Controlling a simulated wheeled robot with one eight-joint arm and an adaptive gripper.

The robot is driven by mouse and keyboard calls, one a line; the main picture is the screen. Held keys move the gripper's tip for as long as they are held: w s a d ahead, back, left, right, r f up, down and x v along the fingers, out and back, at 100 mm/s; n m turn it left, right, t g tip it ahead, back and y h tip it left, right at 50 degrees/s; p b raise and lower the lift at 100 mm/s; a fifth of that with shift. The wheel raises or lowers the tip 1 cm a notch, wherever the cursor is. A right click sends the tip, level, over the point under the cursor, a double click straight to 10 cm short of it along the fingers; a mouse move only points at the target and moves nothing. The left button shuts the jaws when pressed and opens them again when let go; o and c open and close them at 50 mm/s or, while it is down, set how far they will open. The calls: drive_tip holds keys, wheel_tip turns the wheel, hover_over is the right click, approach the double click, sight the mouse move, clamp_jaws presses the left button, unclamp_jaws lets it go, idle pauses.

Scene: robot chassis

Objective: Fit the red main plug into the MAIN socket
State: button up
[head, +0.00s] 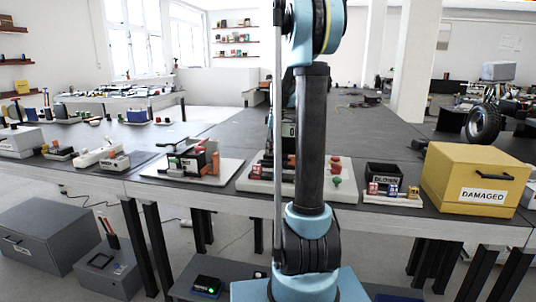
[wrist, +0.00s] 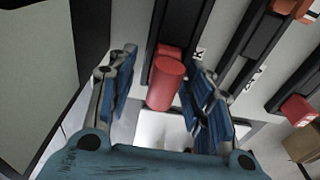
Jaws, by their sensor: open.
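In the wrist view my gripper (wrist: 160,68) is open, with its blue-padded fingers on either side of a red cylindrical plug (wrist: 166,82). Gaps show between the plug and both fingers. The plug sits at the end of a dark slot or bar, and I cannot tell for sure that it is the main plug. In the head view my arm stands in front of a pale board (head: 248,186) with dark and orange-red parts, and hides its middle. My gripper cannot be made out there. No MAIN label is readable, so I cannot pick out the MAIN socket.
Another red part (wrist: 297,110) and an orange part (wrist: 292,7) lie to the right in the wrist view. On the table are a second board (head: 225,172) to the left, a black bin (head: 384,175) with small fuse-like parts before it, and a yellow DAMAGED box (head: 465,170).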

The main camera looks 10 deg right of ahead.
clamp_jaws()
drive_tip(key=shift+r, duration=0.15)
